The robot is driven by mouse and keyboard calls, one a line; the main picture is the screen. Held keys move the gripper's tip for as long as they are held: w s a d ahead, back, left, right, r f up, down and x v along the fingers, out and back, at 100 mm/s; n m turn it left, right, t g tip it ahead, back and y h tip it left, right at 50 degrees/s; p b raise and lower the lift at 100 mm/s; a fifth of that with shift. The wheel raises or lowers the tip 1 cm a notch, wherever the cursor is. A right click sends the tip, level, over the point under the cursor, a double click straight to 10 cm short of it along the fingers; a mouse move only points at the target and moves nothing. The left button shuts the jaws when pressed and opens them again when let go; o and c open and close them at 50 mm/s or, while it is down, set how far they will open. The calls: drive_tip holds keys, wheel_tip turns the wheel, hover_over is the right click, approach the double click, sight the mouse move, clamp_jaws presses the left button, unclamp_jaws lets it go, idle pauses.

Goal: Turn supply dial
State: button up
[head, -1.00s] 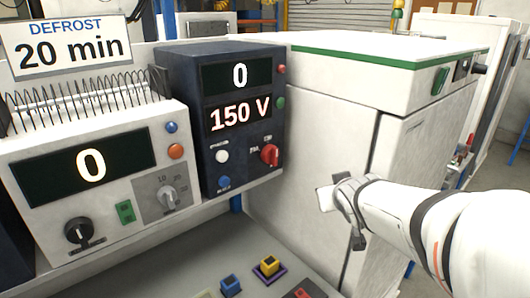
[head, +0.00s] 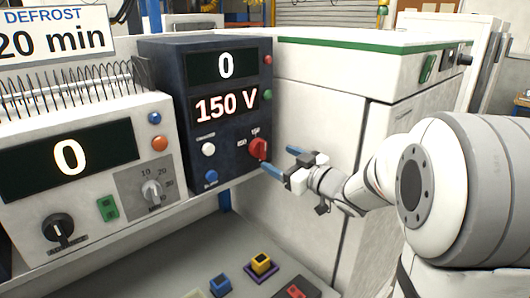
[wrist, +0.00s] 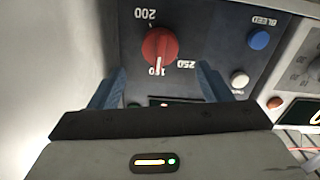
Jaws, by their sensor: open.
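The dark blue supply unit (head: 215,128) stands on the shelf and its displays read 0 and 150 V. Its red dial (head: 258,149) is at the lower right of its front. In the wrist view the red dial (wrist: 160,47) appears upside down, with marks 150, 200 and 250 around it and its white pointer line at 150. My gripper (head: 283,159) is open and empty, just right of and in front of the dial. In the wrist view its two blue fingers (wrist: 160,85) lie either side of the dial's column, apart from the dial.
A white unit (head: 85,165) reading 0 stands further left. A white cabinet (head: 320,115) is behind my gripper.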

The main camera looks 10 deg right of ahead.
sight(265, 151)
drive_tip(key=p+x, duration=0.1)
drive_tip(key=x, duration=0.5)
drive_tip(key=shift+w+a, duration=0.2)
drive_tip(key=c, duration=1)
drive_tip(key=shift+o, duration=0.2)
drive_tip(key=m+p, duration=0.2)
drive_tip(key=m, duration=0.1)
drive_tip(key=shift+r, duration=0.15)
drive_tip(key=m+p, duration=0.1)
drive_tip(key=m, duration=0.1)
drive_tip(key=shift+m, duration=0.3)
drive_tip(key=shift+f, duration=0.2)
drive_tip(key=o, duration=1)
drive_tip(key=shift+c, duration=0.2)
